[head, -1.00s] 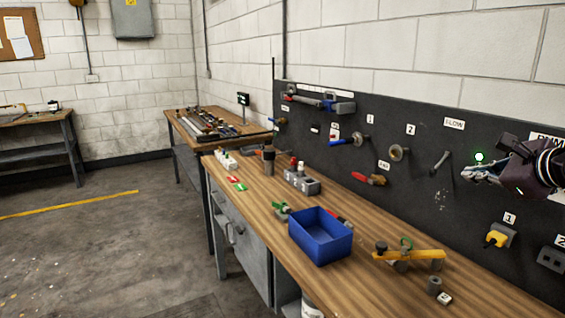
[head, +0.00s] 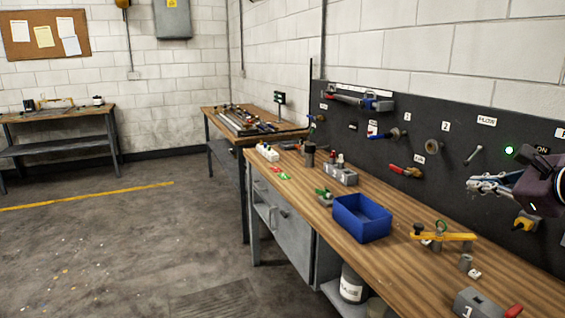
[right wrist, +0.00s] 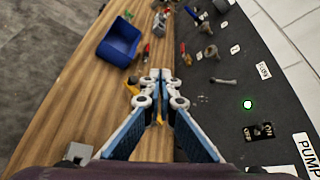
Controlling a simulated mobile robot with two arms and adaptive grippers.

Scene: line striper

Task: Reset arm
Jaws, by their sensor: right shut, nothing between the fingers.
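My right gripper (head: 472,184) comes in from the right edge of the head view. It is in front of the black panel (head: 450,178) and above the workbench (head: 400,215), below and left of a lit green lamp (head: 508,150). Its fingers are shut and empty; the right wrist view shows the closed fingertips (right wrist: 160,76) over the bench and panel boundary. Part of a yellow item lies behind the fingers there. My left gripper is in neither view.
A blue bin (head: 362,220) and a yellow-handled tool (head: 443,236) stand on the bench. Red-handled valves (head: 405,171) and other fittings stick out from the panel. A switch (right wrist: 262,131) is near the lamp. The floor (head: 120,245) at left is open.

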